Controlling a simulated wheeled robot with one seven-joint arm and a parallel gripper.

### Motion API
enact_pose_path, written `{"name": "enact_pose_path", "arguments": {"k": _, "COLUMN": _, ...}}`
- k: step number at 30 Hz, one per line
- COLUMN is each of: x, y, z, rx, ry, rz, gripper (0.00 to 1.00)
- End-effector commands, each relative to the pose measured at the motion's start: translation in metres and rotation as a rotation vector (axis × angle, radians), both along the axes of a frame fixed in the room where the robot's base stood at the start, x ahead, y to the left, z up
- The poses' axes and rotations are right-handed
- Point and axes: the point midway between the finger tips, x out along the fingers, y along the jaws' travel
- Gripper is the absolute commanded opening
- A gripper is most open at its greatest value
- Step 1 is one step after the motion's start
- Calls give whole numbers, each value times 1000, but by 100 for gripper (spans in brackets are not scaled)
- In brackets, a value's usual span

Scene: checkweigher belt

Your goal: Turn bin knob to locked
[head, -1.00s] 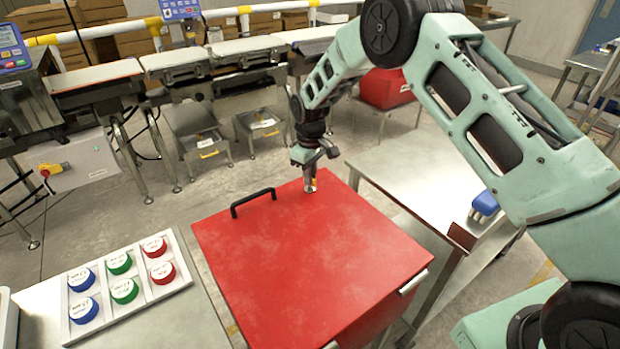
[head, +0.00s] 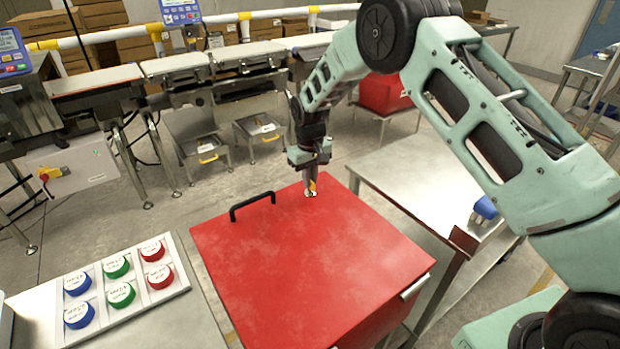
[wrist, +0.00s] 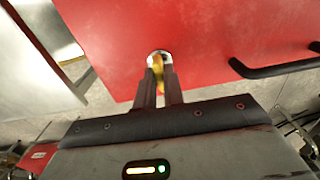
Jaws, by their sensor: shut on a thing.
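The red bin (head: 300,265) stands in the middle of the head view, with a flat closed lid. A small yellow knob (wrist: 158,70) on a pale round base sits near the lid's far edge. My gripper (head: 311,188) points down at the knob from above. In the wrist view my gripper (wrist: 160,82) is shut on the knob, with one dark finger on each side. The fingers hide part of the knob, and I cannot read any lock marking.
A black handle (head: 252,204) stands up from the lid left of the knob. A tray of colored round pucks (head: 118,285) lies at the left, and a steel table (head: 415,185) stands at the right. The conveyor (head: 178,68) runs behind.

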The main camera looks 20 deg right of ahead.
Motion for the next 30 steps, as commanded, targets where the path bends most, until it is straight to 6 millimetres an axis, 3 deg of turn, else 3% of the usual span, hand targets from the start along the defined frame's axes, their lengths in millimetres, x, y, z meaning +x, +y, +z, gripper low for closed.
{"name": "enact_pose_path", "arguments": {"k": 4, "x": 1, "y": 0, "z": 1, "rx": 1, "ry": -3, "rz": -2, "gripper": 0}}
{"name": "enact_pose_path", "arguments": {"k": 6, "x": 1, "y": 0, "z": 1, "rx": 1, "ry": -3, "rz": -2, "gripper": 27}}
{"name": "enact_pose_path", "arguments": {"k": 7, "x": 1, "y": 0, "z": 1, "rx": 1, "ry": -3, "rz": -2, "gripper": 32}}
{"name": "enact_pose_path", "arguments": {"k": 16, "x": 0, "y": 0, "z": 1, "rx": 0, "ry": -1, "rz": 0, "gripper": 32}}
{"name": "enact_pose_path", "arguments": {"k": 20, "x": 1, "y": 0, "z": 12, "rx": 1, "ry": -3, "rz": 0, "gripper": 32}}
{"name": "enact_pose_path", "arguments": {"k": 30, "x": 1, "y": 0, "z": 84, "rx": 2, "ry": -7, "rz": 0, "gripper": 32}}
